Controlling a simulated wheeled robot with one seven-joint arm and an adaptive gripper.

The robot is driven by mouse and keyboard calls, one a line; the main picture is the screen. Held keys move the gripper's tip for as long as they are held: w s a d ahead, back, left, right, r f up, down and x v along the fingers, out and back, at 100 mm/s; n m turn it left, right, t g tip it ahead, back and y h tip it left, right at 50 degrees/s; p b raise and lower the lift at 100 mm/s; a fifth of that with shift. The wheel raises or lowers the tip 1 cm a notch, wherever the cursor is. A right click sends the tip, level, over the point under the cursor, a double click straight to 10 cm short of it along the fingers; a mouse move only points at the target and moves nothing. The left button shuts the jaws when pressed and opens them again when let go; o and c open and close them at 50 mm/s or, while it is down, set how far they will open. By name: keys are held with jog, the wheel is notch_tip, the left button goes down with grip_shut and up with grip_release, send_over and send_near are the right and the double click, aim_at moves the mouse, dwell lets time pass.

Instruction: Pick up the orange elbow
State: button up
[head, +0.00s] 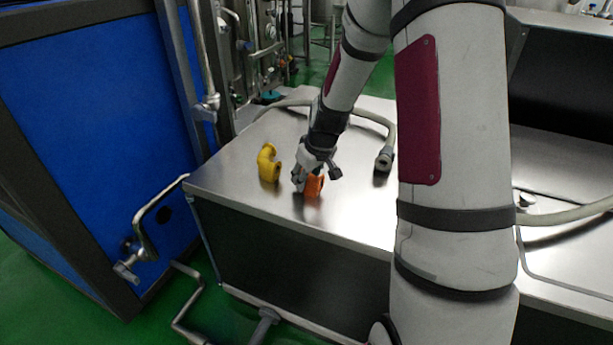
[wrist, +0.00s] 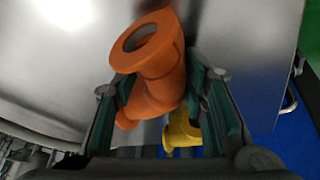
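The orange elbow (head: 314,185) is at the near part of the steel table top, at my gripper (head: 306,182). In the wrist view the orange elbow (wrist: 160,75) lies between the two fingers of my gripper (wrist: 165,90), one open end facing up toward the camera. The green finger pads sit close against it on both sides, and my gripper appears shut on it. Its underside is hidden, so I cannot tell whether it touches the table. The gripper partly covers it in the head view.
A yellow elbow (head: 268,163) stands on the steel table (head: 230,180) just left of my gripper; it also shows in the wrist view (wrist: 181,132). A grey hose (head: 386,152) lies to the right and behind. A blue panel (head: 90,130) stands left of the table.

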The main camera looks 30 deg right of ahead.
grip_shut()
jog(key=shift+r, duration=0.1)
jog(key=shift+r, duration=0.55)
jog(key=p+v, duration=0.1)
jog(key=v, duration=0.1)
jog(key=shift+a+r, duration=0.1)
jog(key=shift+r, duration=0.25)
jog(key=s+a+p, duration=0.1)
jog(key=s, duration=0.3)
jog(key=s+a, duration=0.1)
jog(key=s, duration=0.3)
jog(key=s+a+r+p, duration=0.1)
jog(key=s+a, duration=0.1)
jog(key=s, duration=0.2)
jog(key=shift+s+a+r+p, duration=0.1)
jog(key=shift+s+p, duration=0.05)
jog(key=shift+p, duration=0.15)
jog(key=s+p, duration=0.2)
jog(key=p, duration=0.1)
jog(key=shift+a, duration=0.4)
